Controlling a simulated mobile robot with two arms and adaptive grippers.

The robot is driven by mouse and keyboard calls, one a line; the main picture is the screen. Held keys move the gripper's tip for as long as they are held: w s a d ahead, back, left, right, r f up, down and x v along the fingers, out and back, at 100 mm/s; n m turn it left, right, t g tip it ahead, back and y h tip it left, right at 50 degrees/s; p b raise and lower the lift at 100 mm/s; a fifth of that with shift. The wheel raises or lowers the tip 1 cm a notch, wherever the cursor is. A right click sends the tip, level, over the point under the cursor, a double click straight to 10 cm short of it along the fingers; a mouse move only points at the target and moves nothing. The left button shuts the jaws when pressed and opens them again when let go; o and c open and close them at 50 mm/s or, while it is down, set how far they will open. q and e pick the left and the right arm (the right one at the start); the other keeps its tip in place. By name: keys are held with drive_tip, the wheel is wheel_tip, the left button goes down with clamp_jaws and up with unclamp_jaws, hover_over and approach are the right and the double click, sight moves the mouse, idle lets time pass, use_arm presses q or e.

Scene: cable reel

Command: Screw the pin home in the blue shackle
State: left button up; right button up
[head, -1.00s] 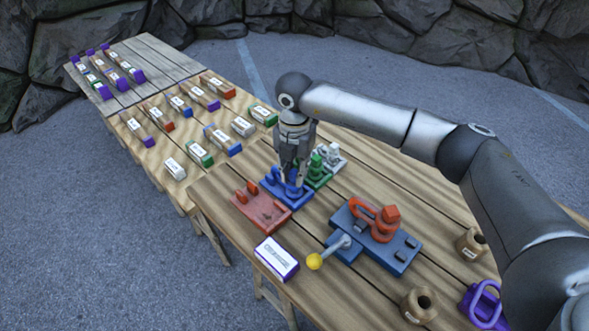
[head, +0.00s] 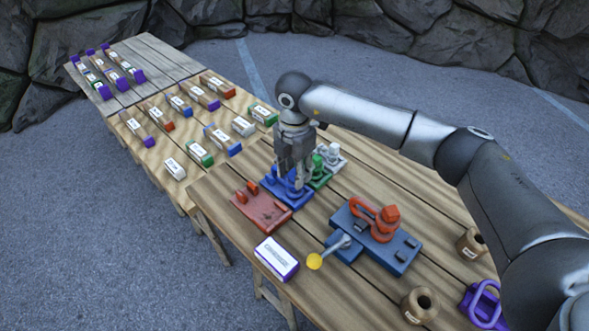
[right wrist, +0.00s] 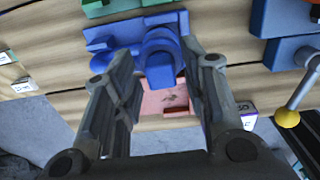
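The blue shackle (right wrist: 160,42) stands on its blue base (right wrist: 105,38) in the right wrist view. A squared blue end (right wrist: 161,72), perhaps the pin's head, points toward the camera. My right gripper (right wrist: 160,70) is open, one finger on each side of this end, with gaps visible on both sides. In the head view, my right gripper (head: 294,188) points down over the blue base (head: 292,200) and hides most of the shackle. How far the pin is screwed in cannot be seen. My left gripper is not in view.
A red base (head: 262,210) lies close in front; green (head: 319,172) and white (head: 334,156) pieces stand close behind. To the right, a blue fixture (head: 400,258) with a yellow-knobbed lever (head: 314,261) carries a red shackle (head: 366,212). A purple-edged box (head: 276,258) lies near the front edge.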

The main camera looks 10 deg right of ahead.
drive_tip(key=o, duration=0.6)
drive_tip(key=shift+c, duration=0.2)
drive_tip(key=shift+r, duration=0.1)
wheel_tip(320, 180, up, 12)
idle(0.3)
